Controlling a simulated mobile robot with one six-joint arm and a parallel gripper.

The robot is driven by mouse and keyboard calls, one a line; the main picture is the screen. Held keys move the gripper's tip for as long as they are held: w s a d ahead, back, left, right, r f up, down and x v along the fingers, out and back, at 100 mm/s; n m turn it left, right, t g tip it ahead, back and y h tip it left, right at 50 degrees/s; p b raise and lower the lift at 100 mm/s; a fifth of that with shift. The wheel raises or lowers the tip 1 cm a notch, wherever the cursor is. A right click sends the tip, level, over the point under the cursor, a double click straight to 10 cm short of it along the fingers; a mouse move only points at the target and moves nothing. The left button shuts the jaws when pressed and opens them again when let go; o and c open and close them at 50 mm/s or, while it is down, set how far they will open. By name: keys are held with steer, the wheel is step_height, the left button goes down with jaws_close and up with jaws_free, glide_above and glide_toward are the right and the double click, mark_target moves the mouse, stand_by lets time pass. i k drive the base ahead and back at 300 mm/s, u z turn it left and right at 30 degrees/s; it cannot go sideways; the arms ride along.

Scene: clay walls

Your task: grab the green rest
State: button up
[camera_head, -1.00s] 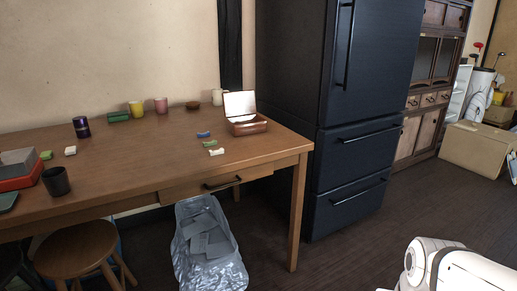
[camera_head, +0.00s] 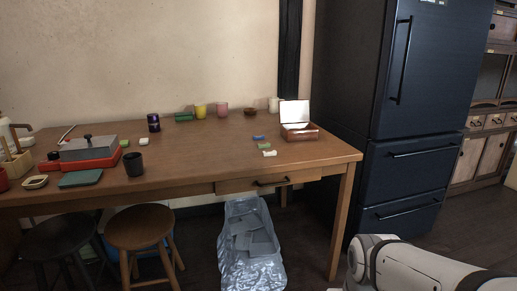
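The green rest (camera_head: 263,146) is a small green piece lying on the wooden table (camera_head: 200,172), toward its right end. It lies between a blue rest (camera_head: 258,138) behind it and a white rest (camera_head: 269,153) in front of it. The three lie close together, left of an open-lidded box (camera_head: 299,133). A white link of my arm shows at the lower right, on the near side of the table. My gripper is out of view.
A dark fridge (camera_head: 420,120) stands right of the table. Two stools (camera_head: 140,226) and a bin with a clear bag (camera_head: 250,245) are at the table's front. Cups, a red-based grill (camera_head: 90,163) and small dishes occupy the left and back of the tabletop.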

mark_target(267, 144)
steer(key=u, duration=0.05)
steer(key=i, duration=1)
steer(key=u, duration=0.05)
